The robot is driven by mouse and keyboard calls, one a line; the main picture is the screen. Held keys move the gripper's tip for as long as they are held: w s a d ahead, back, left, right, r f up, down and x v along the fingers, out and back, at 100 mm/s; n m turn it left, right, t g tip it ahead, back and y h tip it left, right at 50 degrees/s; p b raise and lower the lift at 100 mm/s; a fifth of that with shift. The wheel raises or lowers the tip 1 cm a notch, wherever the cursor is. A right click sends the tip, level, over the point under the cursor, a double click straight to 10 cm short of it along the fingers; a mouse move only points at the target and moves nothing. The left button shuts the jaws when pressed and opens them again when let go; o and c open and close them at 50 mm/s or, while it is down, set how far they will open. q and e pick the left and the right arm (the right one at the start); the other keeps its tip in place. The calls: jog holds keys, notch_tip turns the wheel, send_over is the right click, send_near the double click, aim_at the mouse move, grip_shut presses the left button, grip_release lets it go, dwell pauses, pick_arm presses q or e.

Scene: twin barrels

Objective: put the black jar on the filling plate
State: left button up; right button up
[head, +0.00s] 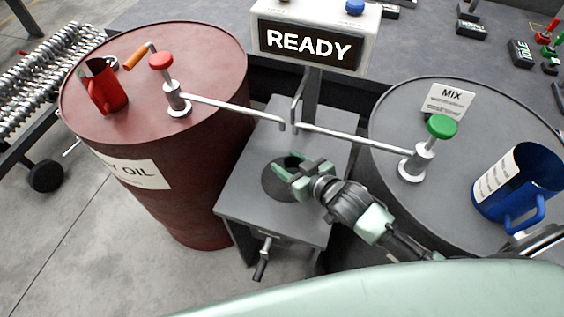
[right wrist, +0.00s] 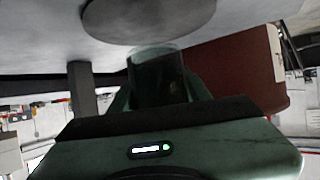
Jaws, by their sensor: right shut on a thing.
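The black jar (head: 292,162) is dark and mostly hidden by my right gripper (head: 293,176), which is shut on it. In the right wrist view the jar (right wrist: 158,76) is a dark cylinder between the fingers. The filling plate (head: 273,186) is a dark round disc on the grey stand, under and beside the gripper. It also shows in the right wrist view (right wrist: 146,20), close to the jar's end. I cannot tell whether the jar touches the plate. My left gripper is not in view.
A red-brown oil barrel (head: 190,60) with a red mug (head: 104,92) stands left. A grey barrel (head: 398,120) with a blue mug (head: 515,195) stands right. Two spouts (head: 235,106) (head: 350,136) reach over the stand (head: 240,180). A READY display (head: 314,45) stands behind.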

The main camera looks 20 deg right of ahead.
jog(key=shift+w+a, duration=0.25)
jog(key=shift+w, duration=0.35)
jog(key=shift+w+a, duration=0.25)
jog(key=shift+w, duration=0.35)
jog(key=shift+w+f, duration=0.1)
jog(key=shift+f, duration=0.1)
notch_tip(320, 180, down, 2)
jog(key=shift+f, duration=0.5)
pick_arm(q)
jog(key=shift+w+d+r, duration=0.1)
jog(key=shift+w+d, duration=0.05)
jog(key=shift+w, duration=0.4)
pick_arm(e)
jog(key=shift+f, duration=0.15)
jog(key=o, duration=1.4)
jog(key=shift+o, duration=0.2)
